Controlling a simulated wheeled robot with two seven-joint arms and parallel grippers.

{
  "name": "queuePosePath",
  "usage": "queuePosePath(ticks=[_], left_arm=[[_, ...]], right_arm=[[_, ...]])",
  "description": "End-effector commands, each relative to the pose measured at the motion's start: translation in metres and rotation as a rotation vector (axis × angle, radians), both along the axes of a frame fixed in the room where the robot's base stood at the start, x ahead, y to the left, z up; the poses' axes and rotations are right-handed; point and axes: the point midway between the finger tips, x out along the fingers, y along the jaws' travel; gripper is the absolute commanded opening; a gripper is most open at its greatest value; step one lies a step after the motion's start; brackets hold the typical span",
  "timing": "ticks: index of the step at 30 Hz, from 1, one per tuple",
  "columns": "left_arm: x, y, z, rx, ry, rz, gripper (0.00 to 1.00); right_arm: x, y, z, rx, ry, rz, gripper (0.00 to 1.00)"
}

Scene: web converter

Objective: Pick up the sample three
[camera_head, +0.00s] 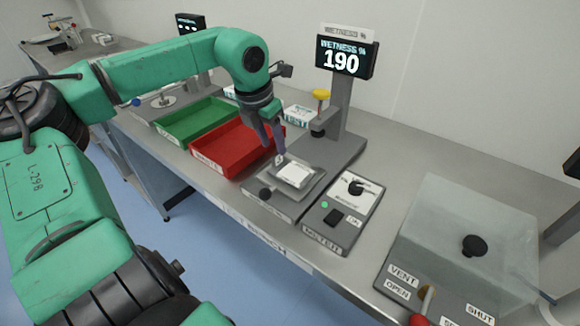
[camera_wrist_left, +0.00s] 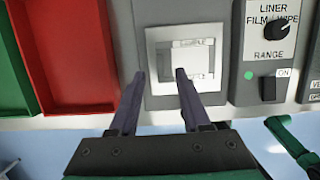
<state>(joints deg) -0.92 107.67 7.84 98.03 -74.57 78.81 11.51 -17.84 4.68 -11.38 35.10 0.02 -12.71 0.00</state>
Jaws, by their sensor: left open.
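A small white sample (camera_head: 294,174) lies on the plate of the wetness tester (camera_head: 290,208). In the left wrist view the sample (camera_wrist_left: 181,62) carries a "SAMPLE" label; its number is not readable. My left gripper (camera_head: 279,157) is open and empty, pointing down at the near left side of the sample. In the left wrist view the two fingers (camera_wrist_left: 160,75) are spread, with the right fingertip close to the sample's lower left part. I cannot tell whether it touches. My right gripper is not in view.
A red tray (camera_head: 236,148) and a green tray (camera_head: 195,120) stand left of the tester. A control box (camera_head: 341,213) with a knob is right of the plate. A clear-lidded box (camera_head: 462,225) stands farther right.

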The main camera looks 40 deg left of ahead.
Motion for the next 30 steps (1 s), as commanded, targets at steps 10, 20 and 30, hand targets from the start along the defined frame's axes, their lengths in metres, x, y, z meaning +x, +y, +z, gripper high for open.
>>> queuePosePath(ticks=[10,20,30], left_arm=[[0.013,0.0,-0.049,0.0,0.002,-0.001,0.47],[0.013,0.0,-0.049,0.0,0.0,0.0,0.0],[0.013,0.0,-0.047,0.0,-0.001,0.0,0.0]], right_arm=[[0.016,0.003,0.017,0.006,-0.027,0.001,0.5],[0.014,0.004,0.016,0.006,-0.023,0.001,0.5],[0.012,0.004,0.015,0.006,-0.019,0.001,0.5]])
